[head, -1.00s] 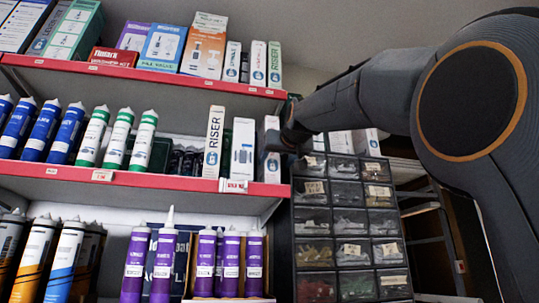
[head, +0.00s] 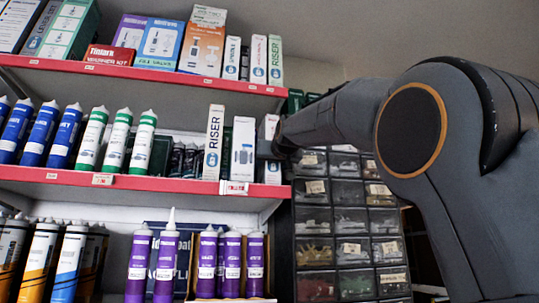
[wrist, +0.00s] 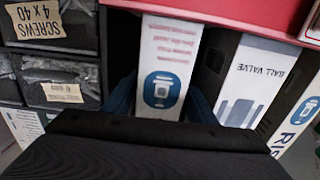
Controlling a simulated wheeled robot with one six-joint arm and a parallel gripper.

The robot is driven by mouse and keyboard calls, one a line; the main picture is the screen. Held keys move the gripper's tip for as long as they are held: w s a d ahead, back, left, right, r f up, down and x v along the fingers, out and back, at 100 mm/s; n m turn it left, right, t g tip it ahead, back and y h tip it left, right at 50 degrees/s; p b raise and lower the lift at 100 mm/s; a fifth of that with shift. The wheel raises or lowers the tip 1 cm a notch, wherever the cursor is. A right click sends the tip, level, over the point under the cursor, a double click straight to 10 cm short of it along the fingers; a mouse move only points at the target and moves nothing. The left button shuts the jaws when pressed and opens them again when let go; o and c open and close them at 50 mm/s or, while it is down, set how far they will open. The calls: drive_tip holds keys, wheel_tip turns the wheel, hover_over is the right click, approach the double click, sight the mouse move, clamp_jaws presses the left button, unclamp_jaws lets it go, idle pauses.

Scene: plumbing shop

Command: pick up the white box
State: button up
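Several white boxes stand on the middle shelf in the head view. The rightmost white box (head: 270,128) is partly hidden behind my gripper (head: 266,149), which reaches in from the right. In the wrist view this white box (wrist: 166,62), with pink text and a blue emblem, stands straight ahead of my gripper (wrist: 162,106). Dark bluish fingers show at both sides of the box's near end, partly hidden by the gripper body. They look open around it; contact cannot be made out. The box rests in its place on the shelf.
A BALL VALVE box (head: 243,148) and a RISER box (head: 213,142) stand close to the left of it in the head view. The red shelf edge (head: 140,182) runs below. A drawer cabinet (head: 350,220) stands to the right. Another loaded shelf (head: 150,75) is above.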

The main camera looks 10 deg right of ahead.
drive_tip(key=c, duration=0.9)
drive_tip(key=shift+r, duration=0.15)
